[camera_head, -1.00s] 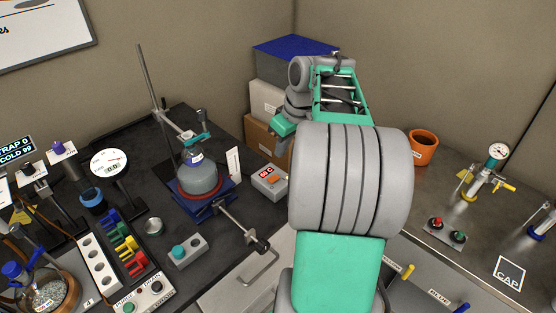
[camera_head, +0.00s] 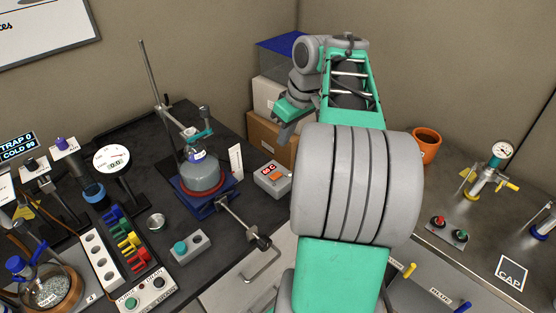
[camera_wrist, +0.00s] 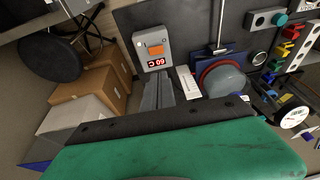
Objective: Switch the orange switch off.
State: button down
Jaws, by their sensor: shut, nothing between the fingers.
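The orange switch (camera_head: 275,178) sits on top of a small grey box (camera_head: 266,185) with a lit red display, at the right edge of the black bench. In the wrist view the switch (camera_wrist: 155,49) shows clearly, and the display (camera_wrist: 157,63) reads 60 C. My gripper (camera_head: 282,140) is above and behind the box in the head view, apart from it. In the wrist view my gripper's fingers (camera_wrist: 158,80) are together and empty, with their tips just short of the box in the picture. Nothing hides the switch.
A round-bottom flask (camera_head: 200,174) on a blue stand and a white card (camera_head: 236,161) are left of the box. Stacked cardboard boxes (camera_head: 268,135) stand behind it. A grey box with a teal button (camera_head: 181,247) is nearer the front.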

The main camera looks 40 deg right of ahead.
aim_at(273, 176)
jog(key=x, duration=0.8)
jog(key=s+x, duration=0.1)
jog(key=x, duration=0.4)
jog(key=shift+a+f, duration=0.15)
jog(key=shift+f, duration=0.4)
